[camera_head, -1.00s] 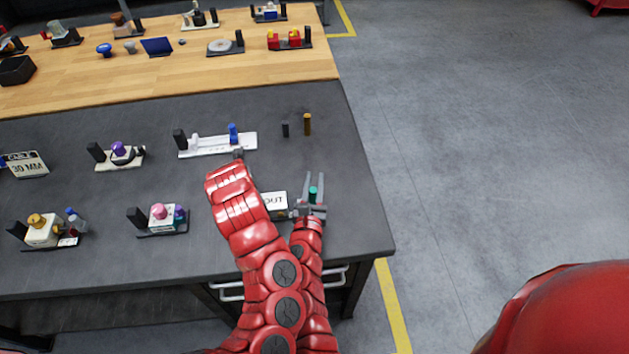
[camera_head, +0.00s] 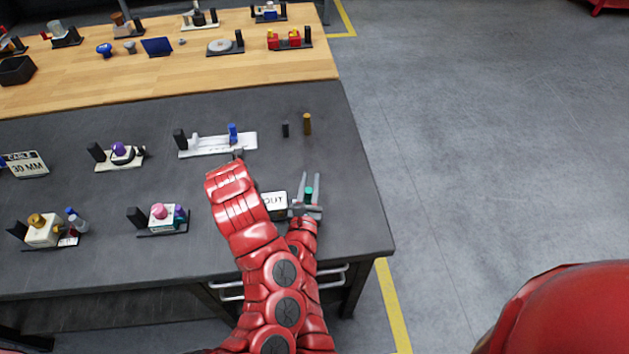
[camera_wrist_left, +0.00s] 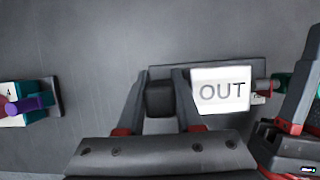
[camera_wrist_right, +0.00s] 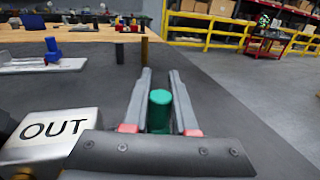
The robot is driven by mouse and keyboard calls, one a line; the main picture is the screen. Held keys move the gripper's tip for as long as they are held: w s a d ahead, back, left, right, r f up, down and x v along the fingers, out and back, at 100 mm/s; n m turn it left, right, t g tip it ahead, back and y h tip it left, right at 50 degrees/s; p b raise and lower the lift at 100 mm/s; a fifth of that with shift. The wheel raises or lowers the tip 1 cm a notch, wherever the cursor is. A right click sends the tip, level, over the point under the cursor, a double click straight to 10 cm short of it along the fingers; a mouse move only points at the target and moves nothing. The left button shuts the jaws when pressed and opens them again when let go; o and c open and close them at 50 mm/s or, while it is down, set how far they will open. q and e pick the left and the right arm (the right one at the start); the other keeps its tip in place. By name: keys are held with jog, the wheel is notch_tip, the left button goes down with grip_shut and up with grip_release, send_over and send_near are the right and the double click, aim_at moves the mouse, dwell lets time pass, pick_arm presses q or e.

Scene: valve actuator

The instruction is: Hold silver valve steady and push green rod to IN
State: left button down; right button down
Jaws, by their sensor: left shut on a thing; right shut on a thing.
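The silver valve, a block marked OUT (camera_head: 274,201), sits near the front right of the dark table, partly hidden by my arm. The block also shows in the left wrist view (camera_wrist_left: 222,91) and right wrist view (camera_wrist_right: 50,135). My left gripper (camera_wrist_left: 160,92) is shut on the black post (camera_wrist_left: 160,100) on the valve's dark base, left of the block. My forearm hides that grip in the head view. My right gripper (camera_head: 310,182) is shut on the green rod (camera_head: 309,194), to the right of the block; the green top (camera_wrist_right: 160,98) stands between its fingers.
A white fixture with a blue knob (camera_head: 232,134) and two small posts, one brown (camera_head: 307,124), stand behind. A pink-knobbed fixture (camera_head: 162,213) is to the left. The table's right edge is close to my right gripper.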

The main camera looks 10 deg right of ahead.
pick_arm(q)
jog(key=shift+s+d+f, duration=0.15)
jog(key=shift+s+f, duration=0.05)
jog(key=shift+f, duration=0.1)
pick_arm(e)
jog(key=a, duration=0.3)
jog(key=shift+a, duration=0.2)
jog(key=c, duration=1)
grip_release()
jog(key=shift+c, duration=0.2)
jog(key=o, duration=0.4)
jog(key=shift+a, duration=0.1)
jog(key=shift+c, duration=0.2)
pick_arm(q)
jog(key=shift+r, duration=0.1)
pick_arm(e)
jog(key=v, duration=1.2)
jog(key=shift+s, duration=0.1)
